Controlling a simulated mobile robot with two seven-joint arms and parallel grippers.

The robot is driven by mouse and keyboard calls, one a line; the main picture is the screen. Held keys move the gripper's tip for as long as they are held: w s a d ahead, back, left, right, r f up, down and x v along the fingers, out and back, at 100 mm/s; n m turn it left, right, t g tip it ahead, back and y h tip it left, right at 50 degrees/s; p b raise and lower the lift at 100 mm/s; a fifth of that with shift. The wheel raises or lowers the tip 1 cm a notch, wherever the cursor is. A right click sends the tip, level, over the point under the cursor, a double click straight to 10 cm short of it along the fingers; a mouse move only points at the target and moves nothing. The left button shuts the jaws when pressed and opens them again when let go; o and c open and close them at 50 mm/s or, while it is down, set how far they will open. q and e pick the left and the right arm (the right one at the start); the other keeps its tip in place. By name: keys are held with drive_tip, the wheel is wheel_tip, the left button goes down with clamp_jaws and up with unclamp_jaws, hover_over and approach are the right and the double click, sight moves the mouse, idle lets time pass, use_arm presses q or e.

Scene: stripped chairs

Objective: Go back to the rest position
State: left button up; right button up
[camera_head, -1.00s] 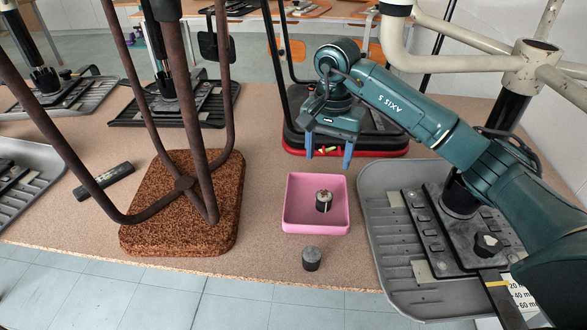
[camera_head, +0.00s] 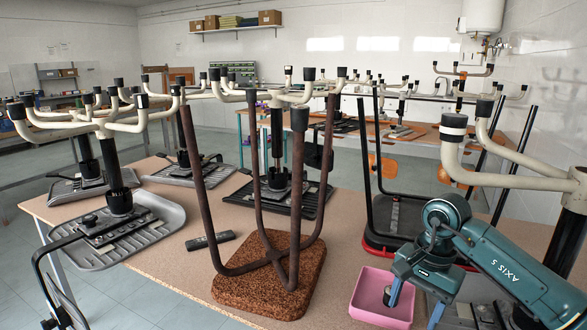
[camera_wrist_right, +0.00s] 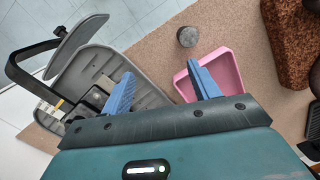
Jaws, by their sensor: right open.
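My right gripper (camera_head: 415,303) hangs with its blue fingers apart at the lower right of the head view, above and beside the pink tray (camera_head: 367,311). It is open, and nothing shows between its fingertips in the right wrist view (camera_wrist_right: 160,70). In that view the pink tray (camera_wrist_right: 228,68) lies beyond one finger, which covers part of it. My left gripper is not in view.
A grey cylinder (camera_wrist_right: 187,36) stands on the table outside the tray. An upturned chair frame rests on a brown cork seat (camera_head: 268,284). Grey chair parts (camera_head: 160,222), a dark bar (camera_head: 210,240) and a black-and-red seat (camera_head: 392,222) crowd the table.

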drive_tip(key=s+a+f+m+g+y+p, duration=0.15)
drive_tip(key=s+a+y, duration=0.3)
drive_tip(key=a, duration=0.45)
drive_tip(key=s+a+f+m+g+y, duration=0.1)
drive_tip(key=s+a+m+y, duration=0.2)
drive_tip(key=a+y, duration=0.45)
drive_tip(key=s+a+r+m+t+y+p, duration=0.15)
drive_tip(key=a+r+m+t+y, duration=0.55)
drive_tip(key=m, duration=0.9)
drive_tip(key=w+d+f+m+t+h+p, duration=0.1)
drive_tip(key=d+f+m+t+h, duration=0.4)
drive_tip(key=m, duration=0.7)
drive_tip(key=d+f+m+t+h+p, duration=0.15)
drive_tip(key=d+m+t+h, duration=0.45)
drive_tip(key=m, duration=0.7)
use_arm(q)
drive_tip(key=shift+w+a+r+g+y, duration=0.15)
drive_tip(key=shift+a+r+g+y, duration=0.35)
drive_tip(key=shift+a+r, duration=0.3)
use_arm(e)
drive_tip(key=s+d+f+m+g+h, duration=0.2)
drive_tip(key=s+f+m+h, duration=0.1)
drive_tip(key=s+f+m, duration=0.2)
drive_tip(key=s+d+f+m+g+h, duration=0.2)
drive_tip(key=s+f+m, duration=0.4)
drive_tip(key=f+m, duration=0.3)
drive_tip(key=shift+s+d+f+g+h, duration=0.3)
drive_tip(key=shift+f+g+h, duration=0.05)
drive_tip(key=shift+g+h, duration=0.1)
